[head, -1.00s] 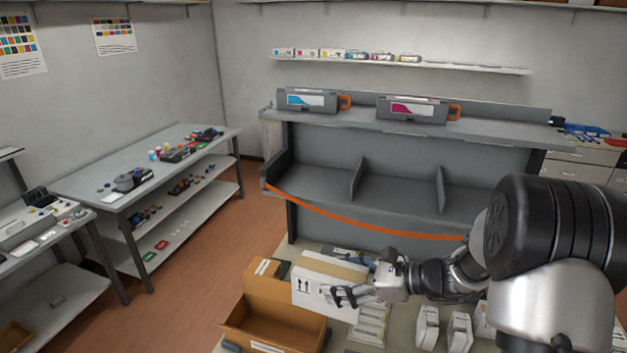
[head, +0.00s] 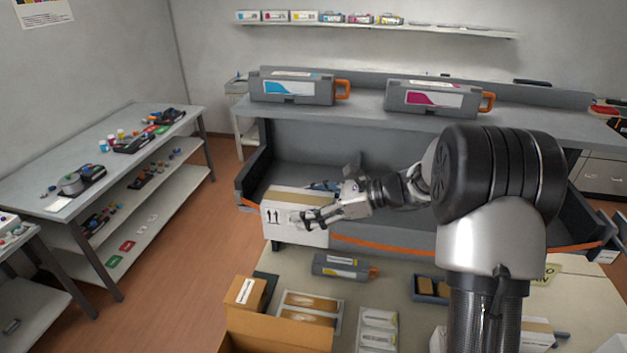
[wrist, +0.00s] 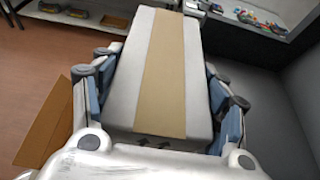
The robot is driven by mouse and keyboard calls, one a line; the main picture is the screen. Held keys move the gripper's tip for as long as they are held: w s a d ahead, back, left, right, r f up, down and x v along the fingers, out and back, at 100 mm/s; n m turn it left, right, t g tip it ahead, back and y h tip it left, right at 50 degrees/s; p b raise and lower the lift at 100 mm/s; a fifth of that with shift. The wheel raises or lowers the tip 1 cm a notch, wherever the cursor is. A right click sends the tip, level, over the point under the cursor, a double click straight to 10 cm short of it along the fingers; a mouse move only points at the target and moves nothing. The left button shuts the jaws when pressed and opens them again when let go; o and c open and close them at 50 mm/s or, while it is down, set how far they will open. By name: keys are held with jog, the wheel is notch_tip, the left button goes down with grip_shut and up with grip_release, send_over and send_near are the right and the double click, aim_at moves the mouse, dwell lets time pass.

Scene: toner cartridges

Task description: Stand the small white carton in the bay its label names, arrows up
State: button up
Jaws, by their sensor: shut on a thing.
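The small white carton (head: 296,212) is upright in my gripper (head: 312,218), with tan tape along its top. Two black arrows on its near face point up in the head view. In the wrist view the carton (wrist: 158,80) lies between both fingers of my gripper (wrist: 158,100). The carton is in front of the left bay (head: 290,172) of the grey shelf, near the orange strap (head: 375,245). I cannot tell whether its base touches anything. No bay name is readable on the carton.
Cyan (head: 292,88) and magenta (head: 436,97) cartridges stand on the shelf's top. An open brown box (head: 275,330) and a grey cartridge (head: 340,266) are on the table below. My arm hides much of the right bays. The left bay looks mostly empty.

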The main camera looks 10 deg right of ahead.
jog(key=w+d, duration=0.1)
jog(key=w, duration=0.3)
jog(key=w+d+p, duration=0.1)
jog(key=w+d, duration=0.1)
jog(key=w, duration=0.2)
jog(key=w+d, duration=0.2)
jog(key=w, duration=0.2)
jog(key=shift+w+p, duration=0.1)
jog(key=shift+p, duration=0.25)
jog(key=shift+w+f, duration=0.15)
jog(key=shift+f, duration=0.6)
jog(key=shift+f, duration=0.2)
jog(key=o, duration=1.5)
